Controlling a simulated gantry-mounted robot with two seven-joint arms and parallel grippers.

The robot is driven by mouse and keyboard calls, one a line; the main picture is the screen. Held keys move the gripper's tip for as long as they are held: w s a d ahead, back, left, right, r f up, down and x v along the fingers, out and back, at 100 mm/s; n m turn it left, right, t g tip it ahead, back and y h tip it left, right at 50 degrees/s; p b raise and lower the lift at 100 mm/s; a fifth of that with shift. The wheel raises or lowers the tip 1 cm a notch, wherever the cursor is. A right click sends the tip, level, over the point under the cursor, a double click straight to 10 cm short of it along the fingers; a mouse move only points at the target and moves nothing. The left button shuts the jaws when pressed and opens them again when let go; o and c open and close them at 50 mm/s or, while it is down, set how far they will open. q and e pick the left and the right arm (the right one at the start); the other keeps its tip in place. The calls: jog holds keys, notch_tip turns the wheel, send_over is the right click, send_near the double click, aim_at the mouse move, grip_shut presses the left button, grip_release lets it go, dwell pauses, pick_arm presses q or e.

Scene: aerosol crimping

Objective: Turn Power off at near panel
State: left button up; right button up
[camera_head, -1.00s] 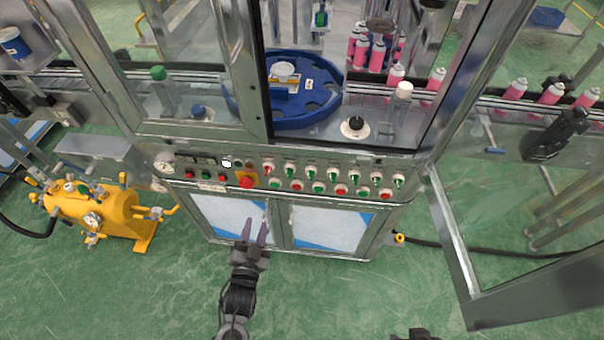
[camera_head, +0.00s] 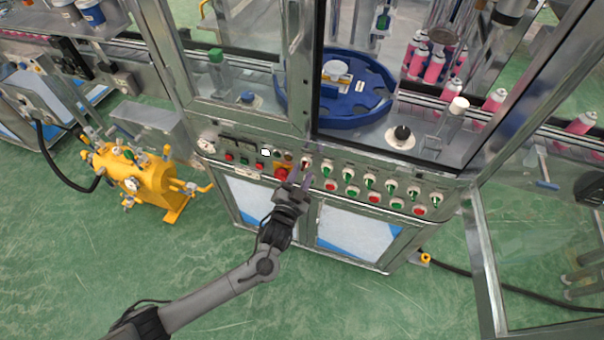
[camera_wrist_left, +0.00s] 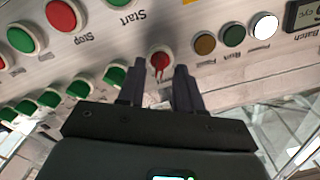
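The near panel (camera_head: 330,177) runs along the machine's front below the glass, with rows of buttons and switches. My left gripper (camera_head: 302,176) is in front of it, right of the red emergency stop (camera_head: 283,173). In the left wrist view, my left gripper (camera_wrist_left: 159,72) is open, its two dark fingers apart. A red selector knob on a pale ring (camera_wrist_left: 160,62) shows between the fingertips; I cannot tell whether they touch it. The same red knob shows in the head view (camera_head: 305,163), just above the fingers. No "Power" label is readable. My right gripper is not in view.
In the left wrist view, "Start" and "Stop" buttons, green and red, lie left of the knob, and amber, green and white buttons (camera_wrist_left: 264,25) right. A yellow pump unit (camera_head: 143,182) stands at the left. An open door frame (camera_head: 490,260) stands at the right.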

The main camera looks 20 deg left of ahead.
pick_arm(q)
jog(key=shift+w, duration=0.6)
jog(key=shift+c, duration=0.3)
grip_shut()
